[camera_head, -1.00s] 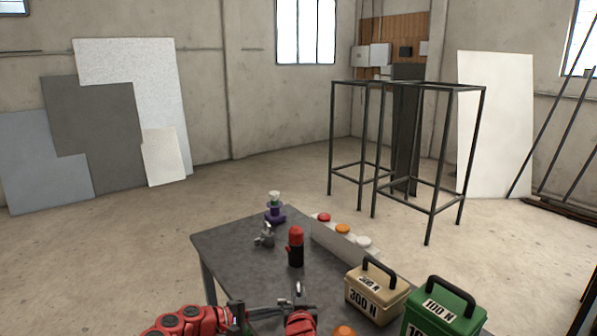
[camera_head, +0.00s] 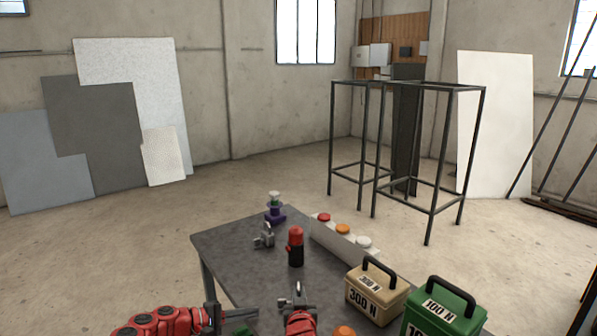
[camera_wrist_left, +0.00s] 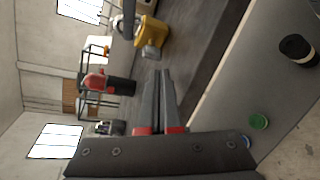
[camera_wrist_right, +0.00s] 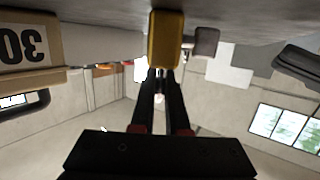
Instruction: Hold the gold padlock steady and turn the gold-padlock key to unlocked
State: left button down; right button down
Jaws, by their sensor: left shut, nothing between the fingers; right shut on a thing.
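The gold padlock (camera_wrist_right: 166,38) is at the tips of my right gripper (camera_wrist_right: 163,72), which is shut on it. In the left wrist view the gold padlock (camera_wrist_left: 152,32) has a small grey block, apparently the key (camera_wrist_left: 151,52), on the side facing my left gripper (camera_wrist_left: 160,72). The key also shows beside the padlock in the right wrist view (camera_wrist_right: 207,41). My left gripper is shut and empty, its tips apart from the key. In the head view my left gripper (camera_head: 252,312) is left of my right gripper (camera_head: 298,302). The key's turned position cannot be told.
A red-and-black cylinder (camera_head: 295,247) stands on the dark table (camera_head: 226,250) beyond the grippers. A tan 300 N weight (camera_head: 374,295) and a green 100 N weight (camera_head: 443,308) stand at the right.

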aim_at(271, 319)
pick_arm(q)
jog(key=shift+w+a+r, duration=0.2)
jog(key=shift+r, duration=0.2)
jog(key=shift+w+a+r, duration=0.15)
jog(key=shift+w+r, duration=0.05)
jog(key=shift+r, duration=0.2)
jog(key=shift+w+d+r, duration=0.1)
jog(key=shift+w+r, duration=0.1)
jog(key=shift+r, duration=0.25)
jog(key=shift+d+f, duration=0.15)
jog(key=shift+d, duration=0.5)
jog(key=shift+w+d, duration=0.1)
jog(key=shift+d, duration=2.5)
jog(key=shift+w, duration=0.2)
jog(key=shift+w+f, duration=0.1)
jog(key=shift+f, duration=0.5)
jog(key=shift+s+f, duration=0.3)
jog(key=shift+s, duration=0.1)
jog(key=shift+s+f, duration=0.1)
jog(key=shift+f, duration=0.2)
